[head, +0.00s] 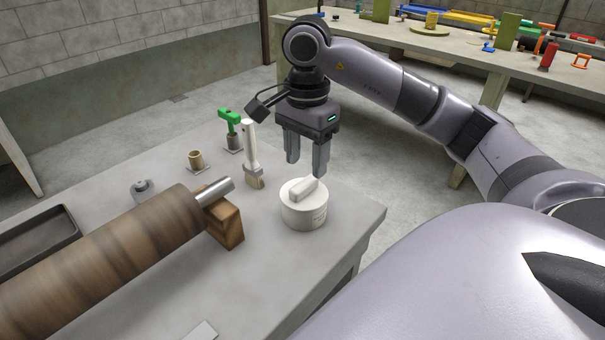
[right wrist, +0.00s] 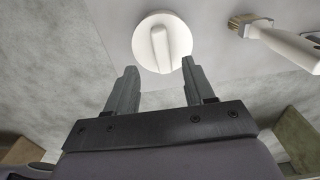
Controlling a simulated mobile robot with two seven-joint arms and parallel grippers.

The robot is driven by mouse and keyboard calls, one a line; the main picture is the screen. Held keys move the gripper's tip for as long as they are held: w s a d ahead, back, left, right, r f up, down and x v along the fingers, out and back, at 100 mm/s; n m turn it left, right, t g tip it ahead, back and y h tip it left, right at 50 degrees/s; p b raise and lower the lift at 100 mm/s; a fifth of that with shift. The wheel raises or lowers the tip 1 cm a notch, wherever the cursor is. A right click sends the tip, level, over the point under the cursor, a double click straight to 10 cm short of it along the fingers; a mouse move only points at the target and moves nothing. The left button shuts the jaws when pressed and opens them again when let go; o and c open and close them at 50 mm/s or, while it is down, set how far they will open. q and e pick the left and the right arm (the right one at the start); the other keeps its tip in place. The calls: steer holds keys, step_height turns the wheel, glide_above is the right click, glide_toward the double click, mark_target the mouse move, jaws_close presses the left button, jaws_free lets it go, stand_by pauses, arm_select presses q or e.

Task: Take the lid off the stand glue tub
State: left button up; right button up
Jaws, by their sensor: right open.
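The white round glue tub (head: 304,214) stands upright near the right corner of the grey table. Its lid (head: 303,190) is on and has a raised bar handle across the top. The lid with its bar also shows from above in the right wrist view (right wrist: 162,42). My right gripper (head: 306,172) points down, open and empty, above the tub and apart from it. In the right wrist view its two fingers (right wrist: 157,78) stand apart, with the lid beyond their tips. My left gripper is in neither view.
A white-handled brush (head: 251,155) stands just left of the tub. A brown roller (head: 100,263) rests on a wooden block (head: 225,222) to the left. A green-topped item (head: 231,128) and a small brown cup (head: 196,160) stand farther back. A second table (head: 440,42) holds coloured parts.

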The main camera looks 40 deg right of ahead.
mark_target(304, 182)
step_height(304, 182, down, 5)
steer(key=shift+w+r, duration=0.1)
steer(key=shift+w, duration=0.05)
jaws_close()
steer(key=shift+r, duration=0.1)
